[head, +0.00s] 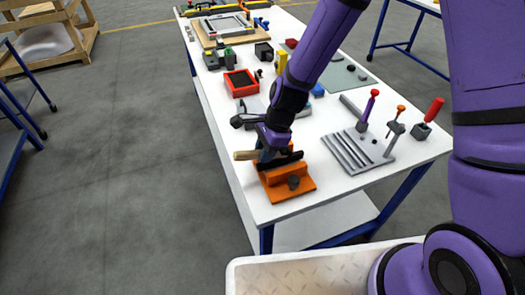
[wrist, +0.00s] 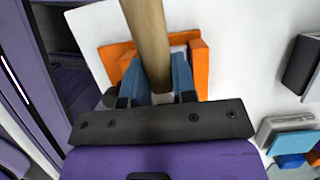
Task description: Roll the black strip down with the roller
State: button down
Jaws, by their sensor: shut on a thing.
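An orange block fixture (head: 287,184) stands at the near end of the white table, with a dark knob on its front. A dark bar (head: 291,158) lies along its top; it looks like the black strip, but my gripper partly covers it. My gripper (head: 264,157) is over the fixture, shut on the wooden handle of the roller (head: 244,155), which sticks out to the left. In the wrist view the handle (wrist: 150,35) runs between the blue fingers of my gripper (wrist: 158,78), with the orange fixture (wrist: 201,66) behind. The roller's working end is hidden.
A red tray (head: 241,82) and a grey part (head: 250,108) lie farther back. The table's left edge is close to the fixture.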

jog(key=shift+w+d, duration=0.25)
jog(key=shift+d, duration=0.6)
jog(key=shift+w+d, duration=0.25)
jog(key=shift+d, duration=0.55)
dwell(3.2)
jog(key=shift+r, duration=3)
